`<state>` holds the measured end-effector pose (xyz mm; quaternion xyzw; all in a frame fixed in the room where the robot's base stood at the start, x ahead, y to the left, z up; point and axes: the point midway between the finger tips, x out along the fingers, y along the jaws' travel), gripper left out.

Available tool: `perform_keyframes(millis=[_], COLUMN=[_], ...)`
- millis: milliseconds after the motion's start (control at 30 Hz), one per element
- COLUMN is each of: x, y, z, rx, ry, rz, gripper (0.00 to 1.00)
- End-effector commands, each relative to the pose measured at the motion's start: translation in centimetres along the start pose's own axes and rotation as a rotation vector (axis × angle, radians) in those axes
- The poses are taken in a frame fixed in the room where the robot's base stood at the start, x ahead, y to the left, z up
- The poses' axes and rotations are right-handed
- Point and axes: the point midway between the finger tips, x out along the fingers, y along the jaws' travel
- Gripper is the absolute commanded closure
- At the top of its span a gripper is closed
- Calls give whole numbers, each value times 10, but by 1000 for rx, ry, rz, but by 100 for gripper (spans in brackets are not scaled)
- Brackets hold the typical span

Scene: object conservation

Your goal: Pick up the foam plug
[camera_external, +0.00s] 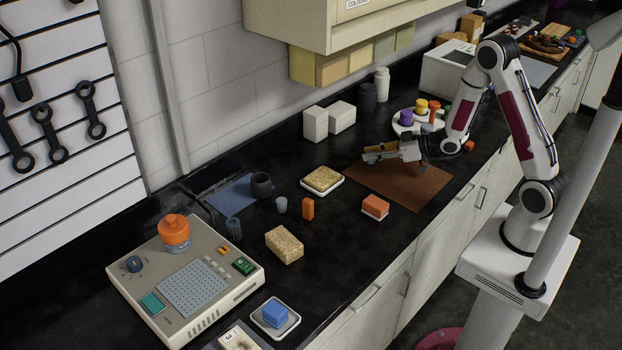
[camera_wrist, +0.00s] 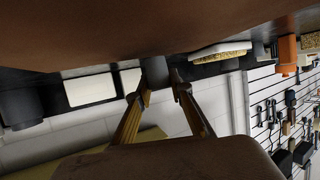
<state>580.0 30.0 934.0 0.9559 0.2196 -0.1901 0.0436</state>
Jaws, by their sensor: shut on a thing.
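My gripper (camera_external: 368,156) is low over the brown mat (camera_external: 425,192), its yellowish fingers pointing left and nearly level. In the wrist view, my gripper (camera_wrist: 164,82) has its two fingertips close around a small dark grey piece (camera_wrist: 155,70), apparently the foam plug. The piece is partly hidden by the fingertips, and its full shape cannot be told. In the external view the held piece is too small and dark to make out clearly. The mat fills the top of the wrist view, which looks upside down.
An orange-red block on a white base (camera_external: 375,207) stands at the mat's front edge. A sponge on a white dish (camera_external: 322,180) is left of the mat. White boxes (camera_external: 315,124) stand behind. A round white tray (camera_external: 403,128) with coloured pieces is close behind my gripper.

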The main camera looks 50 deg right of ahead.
Motion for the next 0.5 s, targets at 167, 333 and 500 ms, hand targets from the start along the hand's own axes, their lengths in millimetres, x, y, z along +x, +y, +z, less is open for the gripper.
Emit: perform_keyframes(millis=[167,333,500], x=[-6,-13,-21], y=[0,0,0], z=[-15,-32,-51], rx=[-3,-2,-3], ry=[2,3,4], rz=[1,1,1], gripper=[86,86,86])
